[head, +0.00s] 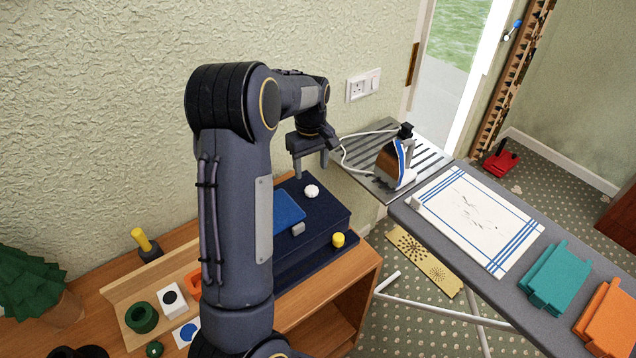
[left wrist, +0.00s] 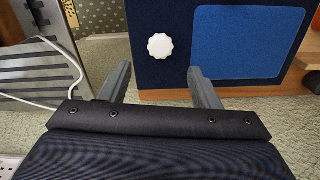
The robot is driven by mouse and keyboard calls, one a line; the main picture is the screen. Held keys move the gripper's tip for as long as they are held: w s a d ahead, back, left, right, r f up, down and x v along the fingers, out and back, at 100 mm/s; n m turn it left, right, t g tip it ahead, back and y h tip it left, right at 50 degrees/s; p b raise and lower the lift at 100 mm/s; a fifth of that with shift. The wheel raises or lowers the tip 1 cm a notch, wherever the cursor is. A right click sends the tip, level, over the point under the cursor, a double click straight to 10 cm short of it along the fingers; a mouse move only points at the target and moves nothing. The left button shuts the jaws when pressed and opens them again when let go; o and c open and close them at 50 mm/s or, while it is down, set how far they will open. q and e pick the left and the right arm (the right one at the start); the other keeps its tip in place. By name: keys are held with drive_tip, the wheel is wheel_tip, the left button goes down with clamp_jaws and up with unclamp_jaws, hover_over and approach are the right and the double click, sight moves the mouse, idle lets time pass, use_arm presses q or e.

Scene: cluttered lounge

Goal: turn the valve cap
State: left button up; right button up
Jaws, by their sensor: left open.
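The valve cap is most likely the white scalloped knob (head: 312,191) on top of the dark navy box (head: 328,215). In the left wrist view the white knob (left wrist: 160,46) sits ahead of the fingers, near the left edge of the box face and beside a blue panel (left wrist: 245,42). My left gripper (head: 311,168) is open and empty, above the box and apart from the knob. In the left wrist view its two fingers (left wrist: 160,82) are spread, with the knob beyond the gap between them. My right gripper is not in view.
An iron (head: 396,160) with a white cord stands behind to the right, on the ironing board's end. A wall socket (head: 357,87) is behind. My left arm hides part of the cabinet top.

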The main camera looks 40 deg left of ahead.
sight(312, 188)
use_arm(q)
wheel_tip(312, 188, down, 7)
drive_tip(key=shift+f+p, duration=0.15)
drive_tip(key=shift+p, duration=0.4)
drive_tip(key=shift+c, duration=0.3)
drive_tip(key=c, duration=0.9)
